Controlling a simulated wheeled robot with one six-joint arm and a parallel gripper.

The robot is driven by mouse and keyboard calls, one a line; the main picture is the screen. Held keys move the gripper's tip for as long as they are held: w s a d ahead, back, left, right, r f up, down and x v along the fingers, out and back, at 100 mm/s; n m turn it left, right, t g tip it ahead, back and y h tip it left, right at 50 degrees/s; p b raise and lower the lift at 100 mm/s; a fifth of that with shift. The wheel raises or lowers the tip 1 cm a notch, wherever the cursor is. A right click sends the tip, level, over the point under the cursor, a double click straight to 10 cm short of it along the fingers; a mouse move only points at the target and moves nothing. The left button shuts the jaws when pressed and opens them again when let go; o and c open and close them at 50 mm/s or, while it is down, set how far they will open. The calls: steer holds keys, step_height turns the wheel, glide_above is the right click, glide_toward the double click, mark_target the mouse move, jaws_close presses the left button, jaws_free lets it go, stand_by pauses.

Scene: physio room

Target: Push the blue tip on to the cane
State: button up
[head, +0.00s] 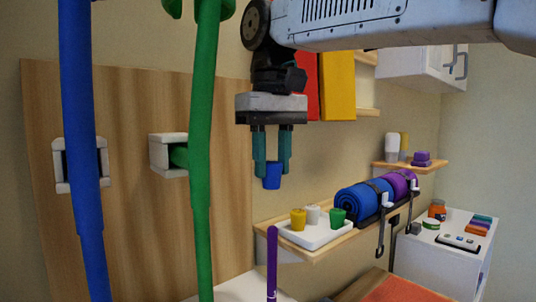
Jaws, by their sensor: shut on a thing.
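My gripper (271,165), with two teal fingers pointing down, is shut on the blue tip (272,177), a small cup-like piece. The tip hangs at the finger ends, apart from anything below. A thin purple cane (272,262) stands upright beneath it in the picture, its top end a clear gap below the tip. Its lower part is cut off by the frame. A thick blue cane (80,120) and a green cane (203,120) stand upright at the left, nearer the camera. I cannot tell the tip's depth relative to the purple cane.
A wooden shelf (262,226) behind bears a white tray (318,241) with yellow, white and green tips, and rolled blue (360,203) and purple mats. A wooden wall panel (120,230) with holders is at the left. A white cabinet (440,268) stands right.

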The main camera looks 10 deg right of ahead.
steer(key=shift+w+d+f, duration=0.1)
steer(key=shift+d+f, duration=0.05)
steer(key=shift+f, duration=0.2)
glide_above(274, 227)
steer(key=shift+w+f, duration=0.2)
steer(key=shift+f, duration=2.5)
steer(key=shift+s, duration=0.1)
steer(key=shift+f, duration=0.1)
steer(key=shift+f, duration=1.85)
steer(key=o, duration=1.6)
